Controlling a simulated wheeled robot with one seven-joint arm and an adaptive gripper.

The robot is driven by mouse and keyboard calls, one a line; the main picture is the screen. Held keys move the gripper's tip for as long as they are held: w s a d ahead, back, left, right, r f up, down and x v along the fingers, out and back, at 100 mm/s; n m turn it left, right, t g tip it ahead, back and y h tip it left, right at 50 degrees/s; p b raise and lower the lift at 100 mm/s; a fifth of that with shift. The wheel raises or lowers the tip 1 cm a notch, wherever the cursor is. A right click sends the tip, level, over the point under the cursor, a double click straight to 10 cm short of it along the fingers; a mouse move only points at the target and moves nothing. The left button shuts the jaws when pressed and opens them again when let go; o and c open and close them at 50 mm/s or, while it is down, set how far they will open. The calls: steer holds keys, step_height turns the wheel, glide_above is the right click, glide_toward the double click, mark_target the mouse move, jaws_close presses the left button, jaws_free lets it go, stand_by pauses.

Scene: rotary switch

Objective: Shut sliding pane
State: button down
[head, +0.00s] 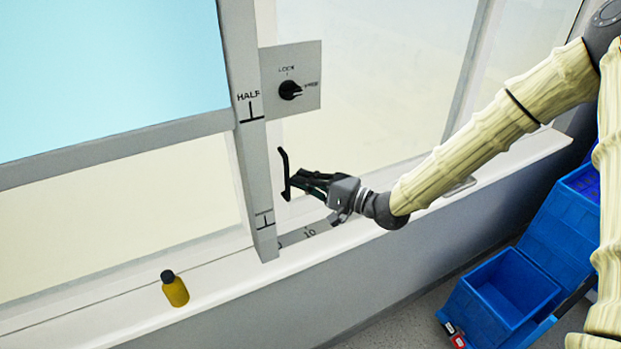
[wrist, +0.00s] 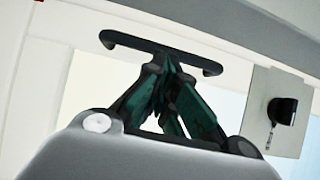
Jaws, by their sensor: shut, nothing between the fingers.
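A pale blue pane (head: 110,70) with a grey bottom rail (head: 110,152) fills the upper left in the head view. The rail meets the upright post (head: 247,150) near its HALF mark, with open space below it. A black bar handle (head: 285,174) stands upright just right of the post; it also shows across the top of the wrist view (wrist: 190,58). My gripper (head: 293,180) is shut and empty, its fingertips (wrist: 168,60) right at the bar's middle. I cannot tell if they touch. The black rotary knob (head: 290,90) points right, towards what looks like FREE.
The knob's grey plate (head: 310,60) stands above my gripper; it shows at right in the wrist view (wrist: 288,85). A yellow bottle with a black cap (head: 174,290) stands on the sill (head: 215,285). Blue bins (head: 505,300) are on the floor at lower right.

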stand_by(0.3)
steer(key=w+d+b+v, duration=0.2)
steer(key=v, duration=1.1)
steer(key=s+f+g+h, duration=0.1)
steer(key=s+f+h, duration=0.2)
steer(key=f, duration=0.6)
steer(key=s+f+n+g+h, duration=0.15)
steer(key=s+f, duration=0.25)
steer(key=f, duration=0.5)
steer(key=s+f+m+g+h, duration=0.1)
steer(key=s+f+h, duration=0.25)
steer(key=f, duration=0.45)
steer(key=s+d+f+n+g+h, duration=0.2)
steer(key=s+f, duration=0.5)
steer(key=s, duration=0.5)
steer(key=s+d+f+n+g+h, duration=0.3)
steer(key=s+f, duration=0.5)
steer(key=s, duration=0.5)
steer(key=shift+d+f+n+g+h, duration=0.2)
steer(key=shift+d+n+g+h, duration=0.15)
steer(key=shift+d+g+h, duration=0.5)
